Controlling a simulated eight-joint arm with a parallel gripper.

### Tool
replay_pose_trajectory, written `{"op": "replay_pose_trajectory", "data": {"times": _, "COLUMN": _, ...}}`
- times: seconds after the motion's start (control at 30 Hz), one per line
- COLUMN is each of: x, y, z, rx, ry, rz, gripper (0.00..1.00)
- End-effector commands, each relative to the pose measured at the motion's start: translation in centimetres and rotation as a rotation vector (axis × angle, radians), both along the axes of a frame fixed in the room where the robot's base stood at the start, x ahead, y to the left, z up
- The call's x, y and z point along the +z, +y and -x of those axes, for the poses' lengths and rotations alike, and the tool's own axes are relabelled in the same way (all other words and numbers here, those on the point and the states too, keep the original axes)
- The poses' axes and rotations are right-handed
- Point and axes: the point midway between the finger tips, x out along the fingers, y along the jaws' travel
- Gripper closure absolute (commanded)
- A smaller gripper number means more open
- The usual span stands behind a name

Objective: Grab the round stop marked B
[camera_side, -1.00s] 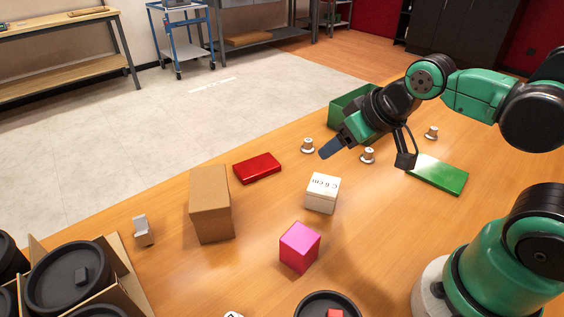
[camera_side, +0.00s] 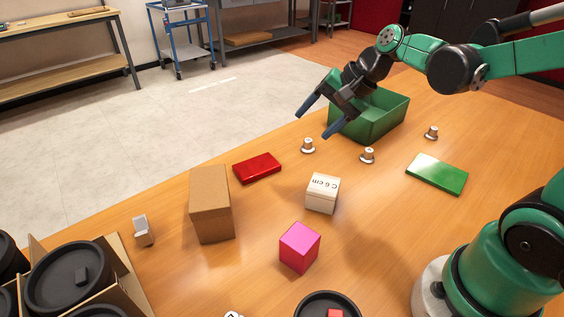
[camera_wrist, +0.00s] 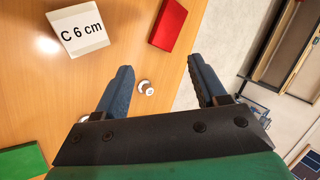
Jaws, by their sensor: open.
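Several small silvery round stops stand on the wooden table; their letters are too small to read, so I cannot tell which is B. In the side view one stop (camera_side: 308,146) is near the table's far edge, another (camera_side: 368,156) is right of it, and a third (camera_side: 431,133) is farther right. A round top with a dark mark (camera_side: 233,314) is cut off at the bottom edge. My gripper (camera_side: 314,124) is open and empty, above the table near the first stop. In the wrist view, one stop (camera_wrist: 147,88) shows between the fingers of my gripper (camera_wrist: 160,64), nearer the left finger.
A green bin (camera_side: 385,122) stands behind my gripper. A white "C 6 cm" block (camera_side: 321,200), red block (camera_side: 257,168), pink cube (camera_side: 299,248), brown box (camera_side: 211,205) and flat green block (camera_side: 437,174) stand around. A box of black round containers (camera_side: 66,275) is at lower left.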

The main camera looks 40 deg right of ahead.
Motion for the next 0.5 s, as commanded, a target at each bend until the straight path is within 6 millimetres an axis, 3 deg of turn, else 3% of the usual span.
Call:
{"op": "replay_pose_trajectory", "data": {"times": 0.1, "x": -0.7, "y": -2.4, "z": -2.9, "rx": -0.252, "ry": 0.083, "rz": -0.297, "gripper": 0.35}}
{"op": "replay_pose_trajectory", "data": {"times": 0.23, "x": -1.9, "y": -5.3, "z": -5.2, "rx": -0.489, "ry": 0.179, "rz": -0.626, "gripper": 0.35}}
{"op": "replay_pose_trajectory", "data": {"times": 0.5, "x": -4.4, "y": -10.6, "z": -6.7, "rx": -0.763, "ry": 0.346, "rz": -1.135, "gripper": 0.35}}
